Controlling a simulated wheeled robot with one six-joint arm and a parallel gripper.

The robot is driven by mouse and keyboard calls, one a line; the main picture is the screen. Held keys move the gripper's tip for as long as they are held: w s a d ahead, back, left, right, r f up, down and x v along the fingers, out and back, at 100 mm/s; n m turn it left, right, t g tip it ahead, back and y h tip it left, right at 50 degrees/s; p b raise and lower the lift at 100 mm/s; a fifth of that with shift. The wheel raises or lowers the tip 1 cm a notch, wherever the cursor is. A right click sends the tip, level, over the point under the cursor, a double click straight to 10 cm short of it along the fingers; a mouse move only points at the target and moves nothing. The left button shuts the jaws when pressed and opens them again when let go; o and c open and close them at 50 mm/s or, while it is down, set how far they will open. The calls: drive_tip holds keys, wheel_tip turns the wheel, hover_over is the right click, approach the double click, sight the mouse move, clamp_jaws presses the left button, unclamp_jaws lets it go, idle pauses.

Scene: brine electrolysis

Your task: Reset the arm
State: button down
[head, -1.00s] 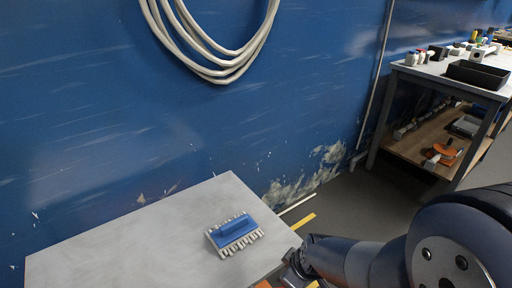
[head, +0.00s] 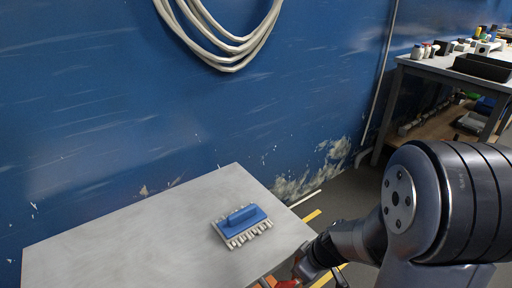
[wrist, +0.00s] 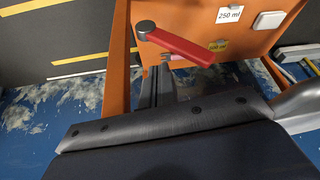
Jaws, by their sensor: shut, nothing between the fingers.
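My gripper (head: 322,272) is at the lower right of the head view, beside the right edge of the grey table. It is shut and empty, and its fingertips are small and partly cut off by the picture's bottom edge. My arm fills the right side of that view, with a large dark joint raised in front of the floor. In the wrist view an orange panel (wrist: 258,50) with a red lever (wrist: 180,45) stands close in front.
A workbench (head: 440,68) with bottles and a black tray (head: 482,67) stands at the back right. Cables (head: 232,50) hang on the blue wall. The orange panel bears a "250 ml" label (wrist: 229,14).

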drive_tip(key=w+d+m+g+y+p, duration=0.1)
drive_tip(key=w+d+g+y+p, duration=0.1)
drive_tip(key=w+d+y+p, duration=0.2)
drive_tip(key=shift+d+f+g+p, duration=0.3)
drive_tip(key=shift+d+p, duration=0.4)
drive_tip(key=shift+p, duration=0.5)
